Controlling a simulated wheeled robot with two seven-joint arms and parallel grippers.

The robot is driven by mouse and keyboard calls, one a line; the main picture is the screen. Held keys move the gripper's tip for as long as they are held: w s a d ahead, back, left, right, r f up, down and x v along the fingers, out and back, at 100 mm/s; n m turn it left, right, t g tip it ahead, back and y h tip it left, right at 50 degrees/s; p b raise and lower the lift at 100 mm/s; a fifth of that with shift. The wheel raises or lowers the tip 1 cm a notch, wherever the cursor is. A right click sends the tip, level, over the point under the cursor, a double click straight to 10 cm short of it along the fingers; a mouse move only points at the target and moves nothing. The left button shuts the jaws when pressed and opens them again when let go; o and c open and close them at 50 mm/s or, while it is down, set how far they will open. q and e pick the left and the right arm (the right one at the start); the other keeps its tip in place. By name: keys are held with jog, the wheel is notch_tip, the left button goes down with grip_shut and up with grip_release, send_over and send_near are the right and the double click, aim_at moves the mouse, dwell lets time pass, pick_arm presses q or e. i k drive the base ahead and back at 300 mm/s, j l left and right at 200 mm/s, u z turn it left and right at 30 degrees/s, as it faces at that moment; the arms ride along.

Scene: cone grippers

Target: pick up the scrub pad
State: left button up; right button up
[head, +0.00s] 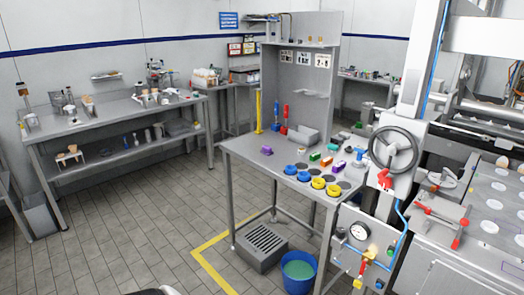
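I cannot make out for certain which item is the scrub pad. Several small coloured blocks lie on the grey workbench (240,151) in the middle: a green one (315,157), an orange one (326,161) and a purple one (337,167). Another small purple item (267,150) lies apart, towards the left of the same bench. They are too small to show their texture. Neither of my grippers is in view. Nothing in view is held.
Blue and yellow round pieces (318,183) sit along the bench's front edge. A grey bin (303,134) stands at its back. A blue bucket (299,272) and a grated box (265,246) stand below. A machine with a handwheel (393,147) is right. Floor at left is clear.

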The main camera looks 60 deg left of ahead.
aim_at(267, 150)
jog(key=u, duration=1.75)
jog(key=z, duration=1.65)
jog(key=u, duration=1.65)
jog(key=i+u, duration=0.2)
jog(key=i, duration=0.3)
jog(key=i+l+u, duration=0.15)
jog(key=i, duration=0.3)
jog(key=i+l+u, duration=0.2)
jog(key=i, duration=0.3)
